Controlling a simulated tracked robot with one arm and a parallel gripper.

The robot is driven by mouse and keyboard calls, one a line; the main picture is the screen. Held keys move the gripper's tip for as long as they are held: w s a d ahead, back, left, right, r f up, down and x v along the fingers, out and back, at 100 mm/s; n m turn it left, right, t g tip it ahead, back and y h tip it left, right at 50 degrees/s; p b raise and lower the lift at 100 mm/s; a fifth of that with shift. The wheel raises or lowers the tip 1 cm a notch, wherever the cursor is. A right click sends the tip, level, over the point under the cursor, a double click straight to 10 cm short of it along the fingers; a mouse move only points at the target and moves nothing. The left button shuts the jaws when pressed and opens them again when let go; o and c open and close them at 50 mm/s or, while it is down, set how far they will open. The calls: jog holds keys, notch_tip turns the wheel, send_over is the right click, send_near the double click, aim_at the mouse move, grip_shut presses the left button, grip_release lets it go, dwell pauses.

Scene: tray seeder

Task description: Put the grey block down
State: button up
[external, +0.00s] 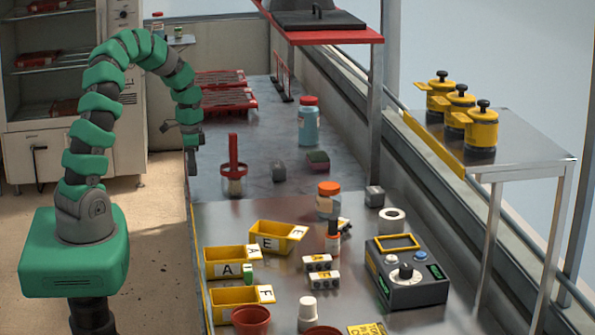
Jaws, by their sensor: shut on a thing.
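My gripper (191,157) hangs pointing down at the end of the green arm, over the left edge of the metal bench. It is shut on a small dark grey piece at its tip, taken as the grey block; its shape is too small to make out. One grey block (279,172) rests on the far part of the bench, right of the red-handled tool (234,168). Another grey block (374,196) stands nearer, behind the white ring (391,220). Both are apart from my gripper.
Red trays (225,98) lie at the back. Bare metal (232,212) shows between the red-handled tool and the bins.

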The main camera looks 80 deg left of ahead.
send_over(209, 178)
jog(key=shift+a+f, duration=0.25)
jog(key=shift+f, duration=1.9)
jog(key=shift+f, duration=0.1)
jog(key=o, duration=1)
notch_tip(209, 178, up, 12)
jog(key=shift+r, duration=0.15)
